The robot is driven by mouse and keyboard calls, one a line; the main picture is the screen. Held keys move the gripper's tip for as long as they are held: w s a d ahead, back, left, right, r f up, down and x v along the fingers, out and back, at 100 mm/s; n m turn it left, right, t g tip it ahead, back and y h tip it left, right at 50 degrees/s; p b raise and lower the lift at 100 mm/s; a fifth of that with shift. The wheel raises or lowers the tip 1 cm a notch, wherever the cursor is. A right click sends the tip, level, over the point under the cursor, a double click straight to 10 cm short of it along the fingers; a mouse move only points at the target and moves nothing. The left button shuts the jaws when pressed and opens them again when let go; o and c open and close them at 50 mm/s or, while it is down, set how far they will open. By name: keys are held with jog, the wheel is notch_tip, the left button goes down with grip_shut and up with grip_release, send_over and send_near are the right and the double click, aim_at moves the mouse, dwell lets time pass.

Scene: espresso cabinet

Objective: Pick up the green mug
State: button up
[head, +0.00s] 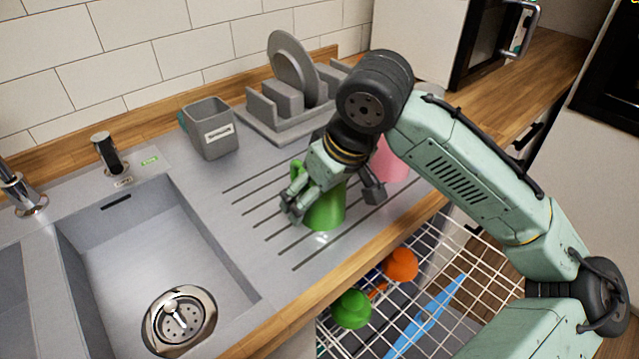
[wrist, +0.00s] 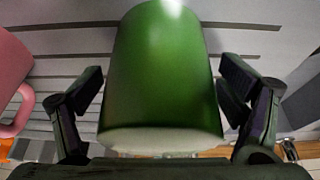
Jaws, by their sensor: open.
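The green mug (head: 324,212) stands on the ribbed grey drainboard (head: 262,222), right of the sink. My gripper (head: 330,200) is at the mug and hides part of it in the head view. In the wrist view the mug (wrist: 163,70) fills the middle, with my open gripper's (wrist: 160,105) fingers on its left and right. A gap shows between each finger and the mug wall. A green handle part (head: 297,170) shows at the mug's upper left in the head view.
A pink mug (head: 390,160) stands close by, partly behind my arm; it also shows in the wrist view (wrist: 12,75). A grey dish rack (head: 290,120) and grey caddy (head: 210,130) stand behind. An open dishwasher rack (head: 440,290) with colored items lies below the counter's front edge.

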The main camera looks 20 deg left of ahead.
jog(key=shift+c, duration=0.5)
jog(key=c, duration=1.3)
jog(key=shift+r, duration=0.1)
jog(key=shift+c, duration=1)
